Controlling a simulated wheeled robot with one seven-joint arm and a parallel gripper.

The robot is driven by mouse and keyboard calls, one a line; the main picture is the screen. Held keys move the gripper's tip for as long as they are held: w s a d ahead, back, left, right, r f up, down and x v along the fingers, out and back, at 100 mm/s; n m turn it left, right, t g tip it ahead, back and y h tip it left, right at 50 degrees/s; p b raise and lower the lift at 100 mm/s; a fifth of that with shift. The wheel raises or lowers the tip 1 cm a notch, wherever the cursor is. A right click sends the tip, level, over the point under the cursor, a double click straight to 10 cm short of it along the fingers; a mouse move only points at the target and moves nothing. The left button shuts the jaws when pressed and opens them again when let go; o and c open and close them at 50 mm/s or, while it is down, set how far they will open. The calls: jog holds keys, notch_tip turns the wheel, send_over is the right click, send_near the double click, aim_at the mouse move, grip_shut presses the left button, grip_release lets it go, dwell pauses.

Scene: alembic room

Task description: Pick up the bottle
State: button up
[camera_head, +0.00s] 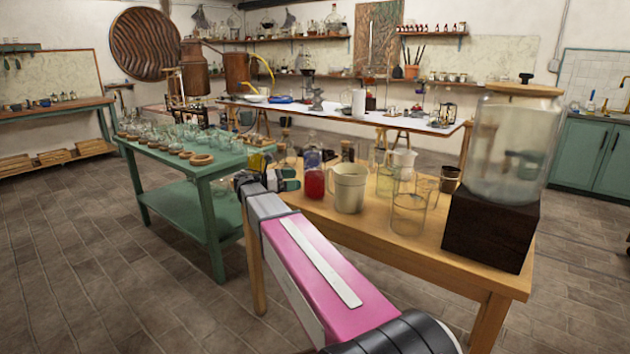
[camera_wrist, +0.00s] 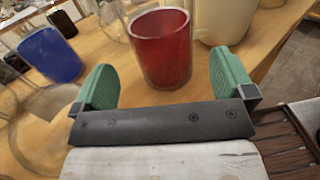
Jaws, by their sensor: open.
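My gripper (camera_head: 285,180) is over the left end of the wooden table (camera_head: 440,258). In the wrist view the green fingers of my gripper (camera_wrist: 164,75) are spread wide, with nothing held between them. A red cup-like vessel (camera_wrist: 161,52) stands just beyond and between the fingertips; it also shows in the head view (camera_head: 315,184). Clear glass, possibly a bottle (camera_head: 311,139), rises behind the red vessel in the head view, with blue showing through. Which bottle is meant I cannot tell. In the wrist view a large clear glass vessel (camera_wrist: 42,125) lies left of the fingers, partly cut off.
A cream mug (camera_head: 348,188) stands close right of the red vessel, with clear beakers (camera_head: 408,214) beyond. A blue cup (camera_wrist: 50,55) is at left in the wrist view. A glass dispenser (camera_head: 512,150) on a dark block fills the table's right end. A green table (camera_head: 205,166) holds glassware.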

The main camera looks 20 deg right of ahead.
aim_at(313, 178)
jog(key=shift+d+f, duration=0.15)
jog(key=shift+f, duration=0.2)
jog(key=shift+s+d, duration=0.2)
jog(key=shift+d, duration=1.6)
jog(key=shift+s+d, duration=0.2)
jog(key=shift+d, duration=1.6)
jog(key=shift+r, duration=0.1)
jog(key=c, duration=1.2)
jog(key=shift+r, duration=0.15)
jog(key=shift+r, duration=8.8)
